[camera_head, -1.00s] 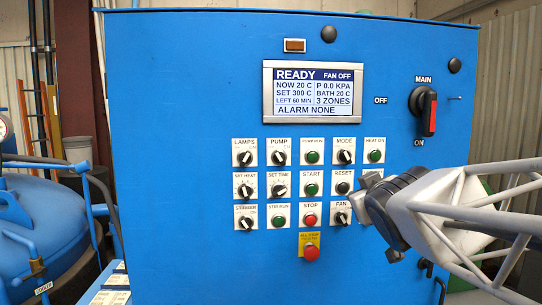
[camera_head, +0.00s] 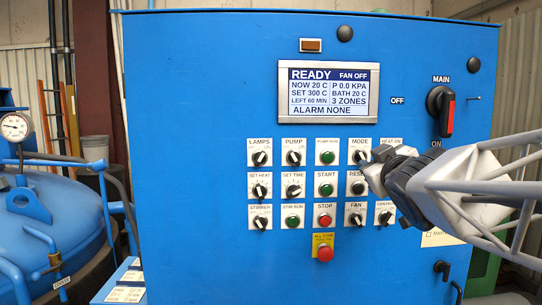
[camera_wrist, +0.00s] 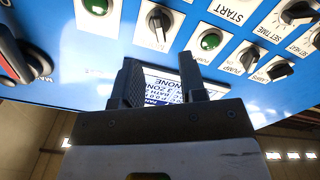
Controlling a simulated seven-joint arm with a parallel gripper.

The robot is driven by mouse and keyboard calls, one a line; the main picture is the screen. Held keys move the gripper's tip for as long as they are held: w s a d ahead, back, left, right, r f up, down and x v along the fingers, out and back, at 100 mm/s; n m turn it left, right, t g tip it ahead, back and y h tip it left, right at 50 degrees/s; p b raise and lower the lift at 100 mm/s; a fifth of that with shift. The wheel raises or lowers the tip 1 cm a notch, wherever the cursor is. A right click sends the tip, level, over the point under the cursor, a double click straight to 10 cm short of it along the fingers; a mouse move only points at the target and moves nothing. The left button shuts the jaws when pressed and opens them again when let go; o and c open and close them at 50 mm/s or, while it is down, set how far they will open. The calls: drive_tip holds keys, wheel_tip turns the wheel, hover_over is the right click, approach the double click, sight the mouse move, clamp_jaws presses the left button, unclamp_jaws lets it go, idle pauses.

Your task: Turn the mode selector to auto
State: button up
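The mode selector (camera_head: 360,157) is a black rotary knob on a white plate labelled MODE, in the top row of the blue panel. Its setting is too small to read. In the wrist view, which is turned over, the knob (camera_wrist: 158,22) shows between two green buttons, beyond my fingertips. My gripper (camera_head: 376,166) is just below and right of the knob in the head view, covering part of the heat-on and reset plates. In the wrist view my gripper (camera_wrist: 160,72) has its two dark fingers apart with nothing between them, and does not touch the knob.
The pump-run button (camera_head: 326,157) and the heat-on button (camera_wrist: 95,5) flank the selector. The pump knob (camera_head: 293,158) is further left. The display (camera_head: 328,91) reads READY. A blue vessel (camera_head: 45,215) stands left.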

sight(363, 157)
drive_tip(key=shift+w, duration=3.65)
clamp_jaws()
